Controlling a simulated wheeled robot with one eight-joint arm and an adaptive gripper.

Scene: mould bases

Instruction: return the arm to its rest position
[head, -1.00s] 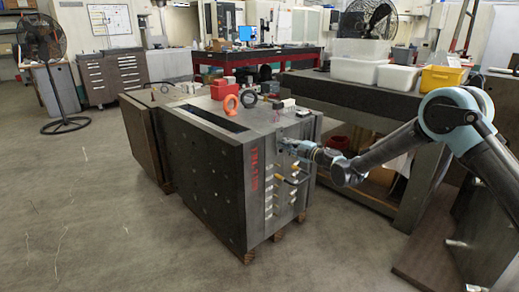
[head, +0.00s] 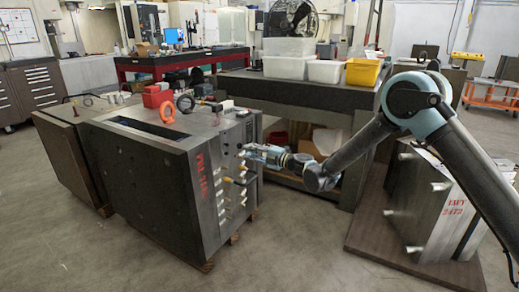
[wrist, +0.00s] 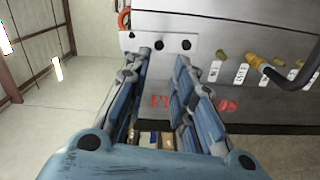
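My arm reaches in from the right in the head view, bent at its elbow. My gripper (head: 248,151) is at the right-hand side face of the large dark mould base (head: 150,190), near its upper part. In the wrist view my two blue fingers (wrist: 162,60) are apart, with nothing visible between their tips. They point toward the grey mould side (wrist: 230,65) and a light plate with dark holes (wrist: 160,43). Whether the fingertips touch the mould I cannot tell.
Brass fittings and a yellow-ended hose (wrist: 285,75) stick out beside my gripper. A workbench (head: 300,95) with white bins and a yellow bin (head: 362,72) stands behind my arm. Another mould base (head: 435,205) is below it on the right. Floor is clear at the front.

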